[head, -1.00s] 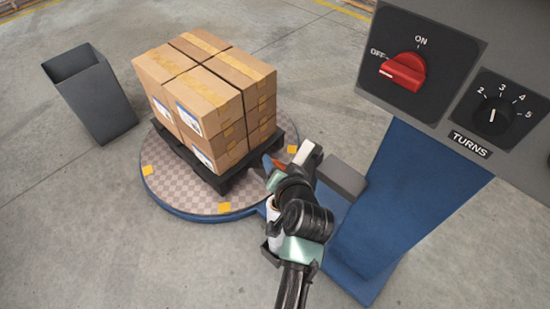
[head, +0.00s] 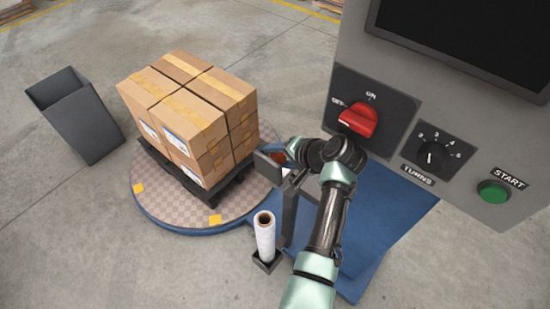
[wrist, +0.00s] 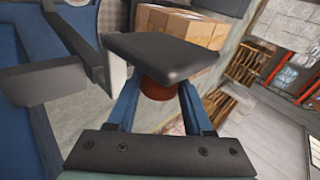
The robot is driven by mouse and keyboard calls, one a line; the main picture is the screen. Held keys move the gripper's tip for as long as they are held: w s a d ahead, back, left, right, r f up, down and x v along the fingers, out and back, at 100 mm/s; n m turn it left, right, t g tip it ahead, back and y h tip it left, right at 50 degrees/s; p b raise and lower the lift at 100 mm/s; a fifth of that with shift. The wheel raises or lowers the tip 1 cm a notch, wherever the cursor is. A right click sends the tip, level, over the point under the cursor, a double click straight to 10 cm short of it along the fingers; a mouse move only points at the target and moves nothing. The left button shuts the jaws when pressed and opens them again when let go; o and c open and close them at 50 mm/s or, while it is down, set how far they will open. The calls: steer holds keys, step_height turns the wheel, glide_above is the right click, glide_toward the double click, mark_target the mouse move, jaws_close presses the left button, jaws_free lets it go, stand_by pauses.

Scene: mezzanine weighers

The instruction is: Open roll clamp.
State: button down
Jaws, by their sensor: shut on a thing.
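My gripper (wrist: 160,92) shows at close range in the wrist view, with a blue finger on each side of a dark grey slab. I take this slab to be the roll clamp (wrist: 160,52); my fingers are shut on it. A reddish round part shows just below the slab, between the fingers. In the head view my gripper (head: 282,157) is beside the pallet's right corner, above the turntable's edge. The clamp's dark plate (head: 268,166) shows there, partly hidden by my wrist. The white film roll (head: 265,238) stands upright in a small dark holder, below and apart from my gripper.
Stacked cartons (head: 190,115) stand on a dark pallet on the round turntable (head: 165,212). A grey bin (head: 75,115) stands at left. The control panel at right has a red switch (head: 358,119), a turns dial (head: 431,153) and a green start button (head: 493,191). A dark post (head: 290,210) stands close by my arm.

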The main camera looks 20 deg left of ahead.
steer(key=shift+w+d+r, duration=0.15)
steer(key=shift+w+r, duration=0.2)
steer(key=shift+w, duration=0.1)
steer(key=shift+c, duration=1.6)
jaws_free()
steer(key=shift+f, duration=0.1)
steer(key=shift+s, duration=0.1)
steer(key=shift+s+d+r, duration=0.1)
steer(key=shift+d+r, duration=0.15)
steer(key=s+d, duration=0.6)
steer(key=d, duration=0.4)
steer(key=shift+d+r, duration=0.15)
steer(key=shift+d, duration=0.25)
